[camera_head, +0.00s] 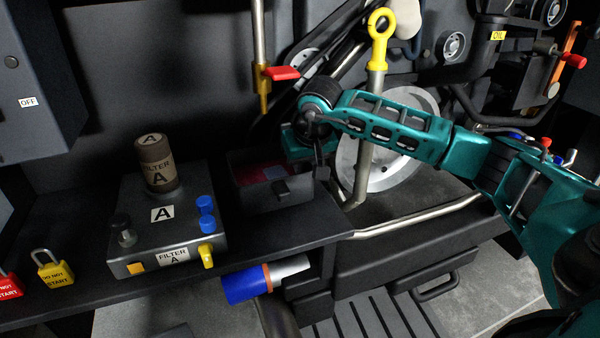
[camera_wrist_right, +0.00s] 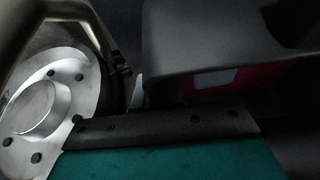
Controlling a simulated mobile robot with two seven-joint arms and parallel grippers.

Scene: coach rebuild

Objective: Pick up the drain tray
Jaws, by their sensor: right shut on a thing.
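The drain tray appears to be the dark open box (camera_head: 252,202) on the shelf, with something red and a bluish-grey patch inside it. My right gripper (camera_head: 318,168) reaches down at the box's right side and is shut on it, seemingly at its right wall or rim. The exact contact is hard to see in the dark. In the right wrist view, the box (camera_wrist_right: 215,50) fills the upper right, with the red showing inside. My left gripper is not in view.
Left of the box stands a filter A station (camera_head: 125,250) with a brown canister (camera_head: 157,165) and blue caps. A red-handled valve (camera_head: 281,73) hangs above. A yellow-ringed dipstick (camera_head: 379,40) and metal pulley (camera_head: 395,150) are close on the right. Padlocks (camera_head: 54,272) lie far left.

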